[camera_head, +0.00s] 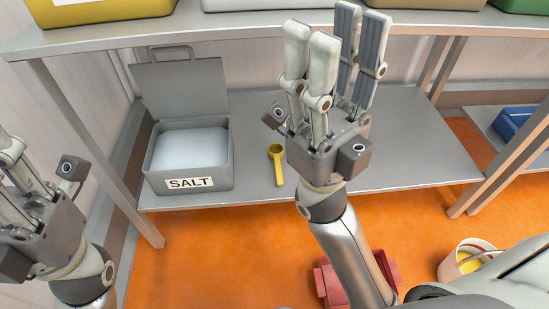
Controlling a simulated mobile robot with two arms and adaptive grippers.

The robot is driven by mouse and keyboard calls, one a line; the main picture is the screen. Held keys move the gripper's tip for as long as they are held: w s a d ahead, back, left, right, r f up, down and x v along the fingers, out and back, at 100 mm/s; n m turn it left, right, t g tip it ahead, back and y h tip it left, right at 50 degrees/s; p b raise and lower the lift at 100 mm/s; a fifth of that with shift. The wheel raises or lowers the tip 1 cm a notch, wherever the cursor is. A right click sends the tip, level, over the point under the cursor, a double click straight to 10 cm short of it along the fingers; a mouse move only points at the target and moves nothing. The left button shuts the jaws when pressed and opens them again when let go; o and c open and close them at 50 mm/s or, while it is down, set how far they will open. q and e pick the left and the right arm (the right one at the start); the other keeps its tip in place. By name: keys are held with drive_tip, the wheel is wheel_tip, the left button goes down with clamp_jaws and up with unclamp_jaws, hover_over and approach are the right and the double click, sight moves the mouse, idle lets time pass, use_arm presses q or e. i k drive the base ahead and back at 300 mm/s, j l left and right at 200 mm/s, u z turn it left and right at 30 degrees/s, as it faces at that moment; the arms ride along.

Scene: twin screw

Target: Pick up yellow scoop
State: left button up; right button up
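The yellow scoop (279,180) lies on the lower metal shelf, with its round bowl toward the back and its handle toward the front edge. My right gripper (335,55) is in front of the shelf in the picture, just right of the scoop, with its fingers pointing up and apart. It holds nothing that I can see. My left gripper (20,165) is at the left edge, partly cut off, and its fingertips are out of clear view. It is well away from the scoop.
An open grey box labelled SALT (190,160), holding white salt, stands left of the scoop. The upper shelf (230,27) with several bins overhangs the back. Shelf posts stand at both sides. A red object (388,268) and a white bucket (452,268) are on the orange floor.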

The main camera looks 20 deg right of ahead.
sight(276, 150)
drive_tip(key=k+z, duration=0.1)
drive_tip(key=z, duration=0.4)
drive_tip(key=k+z, duration=0.1)
drive_tip(key=z, duration=0.4)
drive_tip(key=l+z, duration=0.15)
drive_tip(key=z, duration=0.35)
drive_tip(key=u, duration=0.95)
drive_tip(key=i+j+z, duration=0.2)
drive_tip(key=z, duration=0.15)
drive_tip(key=i+j+z, duration=0.15)
drive_tip(key=j+z, duration=0.2)
drive_tip(key=i+j+z, duration=0.1)
drive_tip(key=j+z, duration=0.3)
